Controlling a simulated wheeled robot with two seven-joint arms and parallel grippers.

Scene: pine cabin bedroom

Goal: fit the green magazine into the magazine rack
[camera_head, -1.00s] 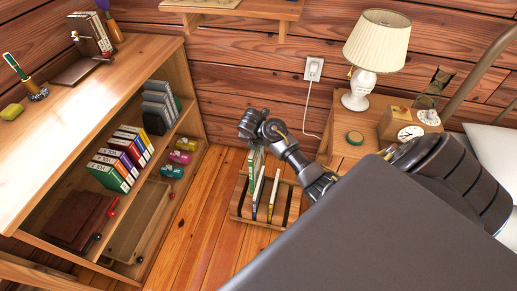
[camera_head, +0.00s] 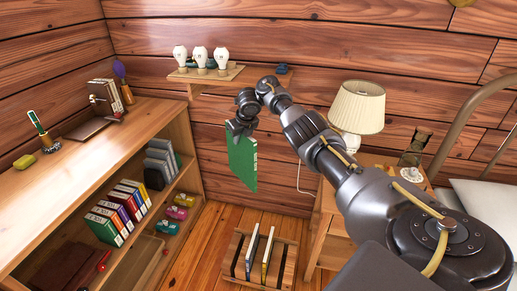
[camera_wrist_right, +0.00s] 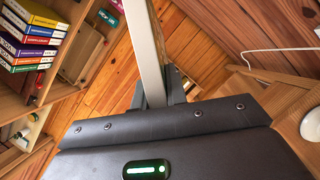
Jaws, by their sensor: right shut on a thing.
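My right gripper (camera_head: 237,127) is shut on the top edge of the green magazine (camera_head: 243,158). The magazine hangs upright, slightly tilted, in the air above the magazine rack (camera_head: 288,262) and apart from it. In the right wrist view the magazine (camera_wrist_right: 147,50) shows edge-on as a pale strip running up from the gripper (camera_wrist_right: 162,95). The wooden rack stands on the floor with dark slot dividers. It holds two other thin magazines, a grey one (camera_head: 252,250) and a pale one with a yellow edge (camera_head: 267,252). My left gripper is not in view.
A wooden bookcase (camera_head: 60,188) with books stands on the left. A nightstand (camera_head: 333,232) with a lamp (camera_head: 357,107) is on the right, close to my right arm. A wall shelf (camera_head: 190,76) with several white bulb-shaped items is behind the gripper.

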